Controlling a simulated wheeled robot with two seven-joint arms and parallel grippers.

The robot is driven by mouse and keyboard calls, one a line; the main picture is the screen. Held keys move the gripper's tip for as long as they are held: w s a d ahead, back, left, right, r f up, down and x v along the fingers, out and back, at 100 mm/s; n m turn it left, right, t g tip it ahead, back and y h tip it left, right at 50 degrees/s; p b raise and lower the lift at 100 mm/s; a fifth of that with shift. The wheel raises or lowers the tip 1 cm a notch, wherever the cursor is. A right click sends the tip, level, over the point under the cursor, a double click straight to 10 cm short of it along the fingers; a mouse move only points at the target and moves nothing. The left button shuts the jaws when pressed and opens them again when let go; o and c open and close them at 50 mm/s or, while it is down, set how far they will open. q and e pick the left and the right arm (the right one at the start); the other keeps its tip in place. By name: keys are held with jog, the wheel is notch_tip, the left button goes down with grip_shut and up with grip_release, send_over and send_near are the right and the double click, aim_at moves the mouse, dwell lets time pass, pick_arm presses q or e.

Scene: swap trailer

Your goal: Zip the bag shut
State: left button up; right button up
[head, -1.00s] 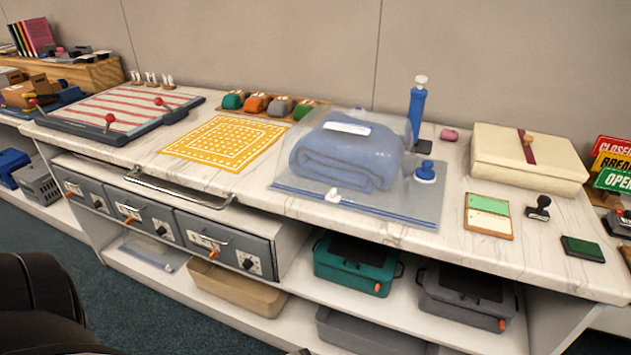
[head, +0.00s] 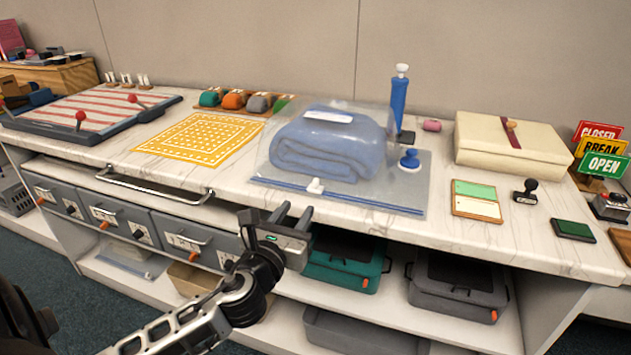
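A clear bag (head: 258,150) lies on the white marbled counter with a folded blue blanket (head: 325,148) inside. A blue zip track (head: 370,202) runs along its front edge. A white slider (head: 316,187) sits on the track, left of its middle. A blue pump (head: 399,97) stands behind the bag, and a round blue valve (head: 409,160) shows on the bag's right part. My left gripper (head: 294,215) is in front of the counter edge, below and left of the slider. Its two fingers are apart, with nothing between them. My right gripper is not in view.
A yellow patterned mat (head: 203,139) lies left of the bag. A cream box (head: 510,147), a green and cream card (head: 477,200) and stamps are to the right. Drawers with a metal rail (head: 155,188) are below the counter. Teal (head: 343,262) and grey cases sit on the shelf.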

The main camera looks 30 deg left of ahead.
aim_at(315, 184)
pick_arm(q)
jog(key=x, duration=1.1)
jog(key=shift+w, duration=0.4)
jog(key=shift+c, duration=0.3)
grip_shut()
